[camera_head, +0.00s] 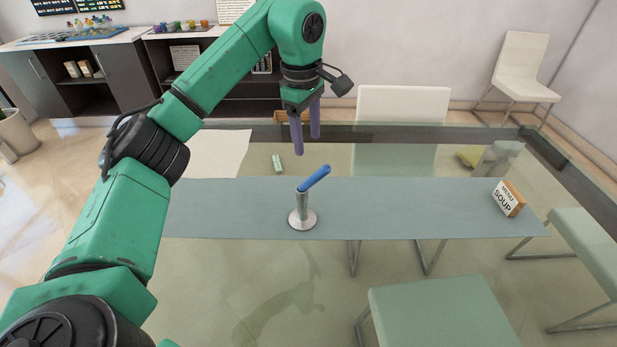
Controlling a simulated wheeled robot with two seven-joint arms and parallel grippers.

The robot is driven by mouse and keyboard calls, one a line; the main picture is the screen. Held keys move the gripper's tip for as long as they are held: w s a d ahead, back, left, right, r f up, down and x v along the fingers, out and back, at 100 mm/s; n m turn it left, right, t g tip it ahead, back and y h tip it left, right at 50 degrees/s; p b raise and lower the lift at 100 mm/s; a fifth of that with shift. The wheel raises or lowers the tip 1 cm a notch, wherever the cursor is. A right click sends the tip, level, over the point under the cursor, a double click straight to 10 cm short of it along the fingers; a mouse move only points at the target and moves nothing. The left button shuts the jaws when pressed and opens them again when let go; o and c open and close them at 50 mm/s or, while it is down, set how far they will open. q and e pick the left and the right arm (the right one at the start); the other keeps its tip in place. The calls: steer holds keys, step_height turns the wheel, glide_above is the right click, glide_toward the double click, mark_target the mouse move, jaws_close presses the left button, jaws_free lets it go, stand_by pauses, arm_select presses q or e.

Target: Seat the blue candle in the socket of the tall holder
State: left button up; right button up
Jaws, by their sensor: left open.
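The blue candle (315,178) is tilted, leaning up to the right, with its lower end at the top of the tall holder (302,208). I cannot tell whether that end is inside the socket or only rests on its rim. The silver holder stands upright on its round base on the grey-blue runner. My left gripper (305,145) is open and empty, fingers pointing down, above and slightly behind the candle and apart from it. My right gripper is not in view.
The runner (400,208) lies across a glass table. A soup menu block (508,198) stands at its right end. A small pale green item (278,164) and a white sheet (218,153) lie behind the runner. The runner between holder and menu block is clear.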

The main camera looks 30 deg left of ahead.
mark_target(311, 180)
arm_select(q)
steer(key=shift+n+t, duration=0.6)
steer(key=shift+n, duration=0.2)
steer(key=x, duration=0.4)
steer(key=s+p+x, duration=0.1)
steer(key=x, duration=0.4)
steer(key=p+x, duration=0.1)
steer(key=x, duration=0.3)
steer(key=shift+s+d+f, duration=0.2)
steer(key=shift+d+f, duration=0.05)
steer(key=shift+f, duration=0.25)
jaws_close()
